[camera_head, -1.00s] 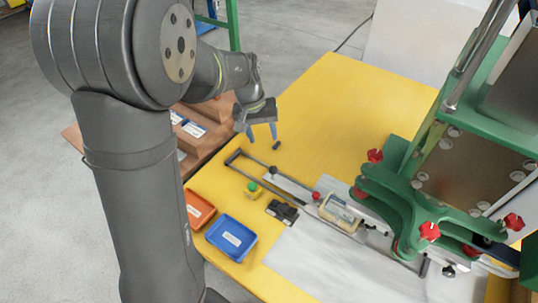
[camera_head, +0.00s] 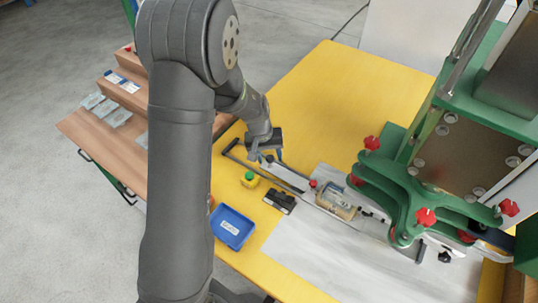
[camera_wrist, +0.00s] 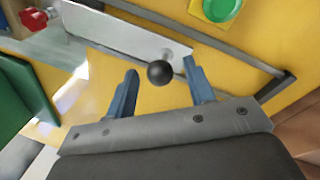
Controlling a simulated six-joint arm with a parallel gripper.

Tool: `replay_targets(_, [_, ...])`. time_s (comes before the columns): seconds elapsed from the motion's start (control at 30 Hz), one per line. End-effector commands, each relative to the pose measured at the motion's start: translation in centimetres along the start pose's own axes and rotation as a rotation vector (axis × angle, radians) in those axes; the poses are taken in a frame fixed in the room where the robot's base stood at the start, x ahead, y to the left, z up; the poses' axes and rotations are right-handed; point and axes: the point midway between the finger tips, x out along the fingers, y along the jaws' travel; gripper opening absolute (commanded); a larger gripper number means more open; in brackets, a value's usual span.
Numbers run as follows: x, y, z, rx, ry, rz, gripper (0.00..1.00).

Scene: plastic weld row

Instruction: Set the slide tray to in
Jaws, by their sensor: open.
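The slide tray is a flat grey metal plate (camera_head: 289,177) lying between dark rails on the yellow table; it also shows in the wrist view (camera_wrist: 120,32). A black ball knob (camera_wrist: 160,73) stands at its outer end. My gripper (camera_head: 266,160) is over that end and hides the knob in the head view. In the wrist view, its two blue fingers (camera_wrist: 160,68) are open, one on each side of the knob, with gaps visible. Whether the fingertips are down at the knob's height, I cannot tell. A clear and tan part (camera_head: 338,203) sits toward the tray's press end.
The green press (camera_head: 385,180) with red knobs stands at the right. A yellow box with a green button (camera_head: 249,179), a black block (camera_head: 281,200) and a blue bin (camera_head: 232,228) lie near the front rail. The table behind is clear.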

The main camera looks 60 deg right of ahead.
Motion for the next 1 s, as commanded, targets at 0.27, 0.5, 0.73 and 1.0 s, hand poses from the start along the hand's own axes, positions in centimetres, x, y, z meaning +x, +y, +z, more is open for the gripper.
replay_targets(0.27, [0.0, 0.0, 0.0, 0.0, 0.0, 0.0, 0.33])
replay_targets(0.5, [0.0, 0.0, 0.0, 0.0, 0.0, 0.0, 0.0])
replay_targets(0.73, [0.3, 1.9, 1.2, 0.004, -0.002, 0.001, 0.0])
replay_targets(1.0, [1.4, 7.5, 5.0, 0.005, -0.002, 0.002, 0.0])
